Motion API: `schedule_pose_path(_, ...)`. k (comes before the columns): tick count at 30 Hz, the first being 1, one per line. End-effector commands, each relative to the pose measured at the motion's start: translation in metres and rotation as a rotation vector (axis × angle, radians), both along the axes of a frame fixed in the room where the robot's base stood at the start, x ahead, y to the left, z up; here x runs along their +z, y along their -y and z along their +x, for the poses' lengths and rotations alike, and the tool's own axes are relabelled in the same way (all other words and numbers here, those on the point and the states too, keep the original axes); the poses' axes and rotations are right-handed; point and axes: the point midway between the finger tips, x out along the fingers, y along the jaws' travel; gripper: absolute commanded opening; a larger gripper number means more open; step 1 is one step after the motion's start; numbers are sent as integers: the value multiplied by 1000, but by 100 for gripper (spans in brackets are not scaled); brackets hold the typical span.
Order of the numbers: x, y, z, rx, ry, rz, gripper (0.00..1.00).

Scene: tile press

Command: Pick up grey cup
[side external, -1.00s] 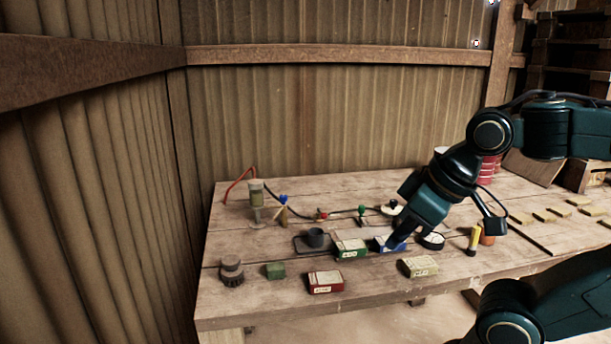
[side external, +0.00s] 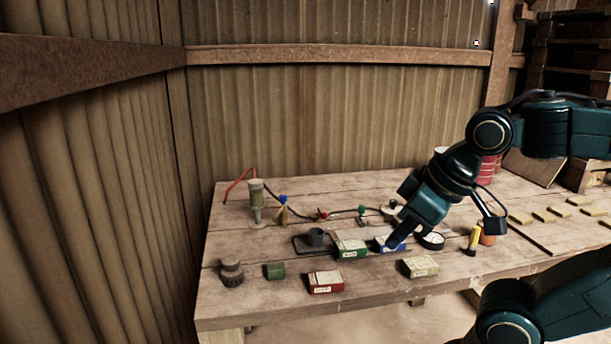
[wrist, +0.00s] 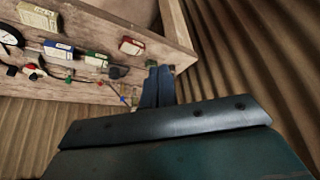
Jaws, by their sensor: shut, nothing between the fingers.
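The grey cup (side external: 316,236) stands upright on a small dark tray (side external: 303,247), left of the green-labelled box (side external: 351,248) in the side view. In the wrist view a small dark shape beside the boxes looks like the cup (wrist: 115,72), but it is too small to make out well. My gripper (side external: 391,246) is shut and empty. It points down and left at the blue box, to the right of the cup and apart from it. Its closed fingers show in the wrist view (wrist: 158,70).
The blue box (side external: 382,244) is partly hidden by my fingers. A red box (side external: 326,282), cream box (side external: 420,267), green block (side external: 275,271) and dark knobbed part (side external: 231,274) lie nearer the front edge. Valves and a hose stand behind the cup. Bare wood lies left of the tray.

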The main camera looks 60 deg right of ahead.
Motion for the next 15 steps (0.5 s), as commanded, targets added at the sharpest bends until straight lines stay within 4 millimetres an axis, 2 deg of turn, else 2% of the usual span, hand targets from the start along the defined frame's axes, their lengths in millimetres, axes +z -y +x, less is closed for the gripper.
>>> schedule_pose_path(2,0,0,0,0,0,0,0)
schedule_pose_path(12,0,0,0,0,0,0,65)
schedule_pose_path(13,0,0,0,0,0,0,69)
schedule_pose_path(15,0,0,0,0,0,0,69)
